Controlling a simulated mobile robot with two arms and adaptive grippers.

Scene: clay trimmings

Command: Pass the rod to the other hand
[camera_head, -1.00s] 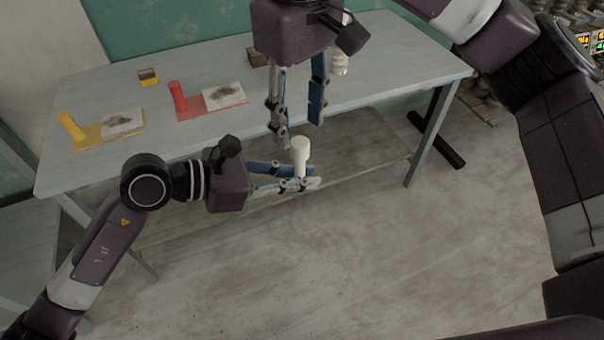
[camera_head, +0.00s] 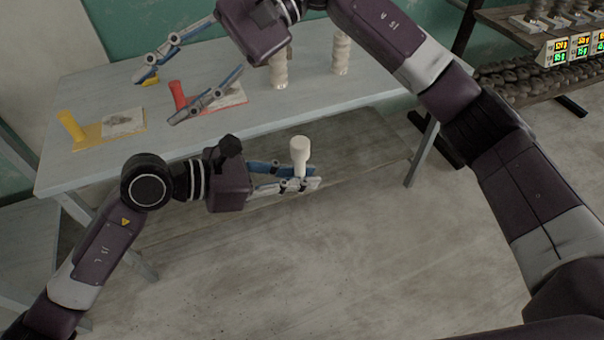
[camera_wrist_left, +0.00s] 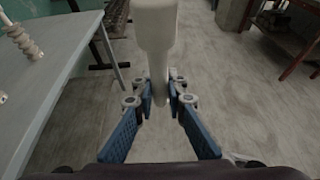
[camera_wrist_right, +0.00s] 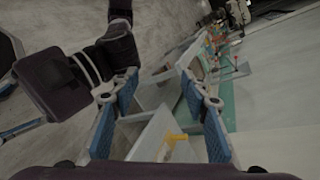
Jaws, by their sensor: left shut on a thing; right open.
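The rod (camera_head: 300,152) is white with a thicker upper end. It stands about upright in my left gripper (camera_head: 306,184), whose fingers are shut around its lower part, in front of the table. In the left wrist view the rod (camera_wrist_left: 157,30) rises between the blue finger pads.
The grey table (camera_head: 95,100) carries a yellow stand (camera_head: 85,143) with a picture card and a red stand (camera_head: 179,95) with another. Two pale ribbed columns, one of them here (camera_head: 341,55), stand at its back right. A shelf with displays (camera_head: 575,48) is at far right. The floor in front is clear.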

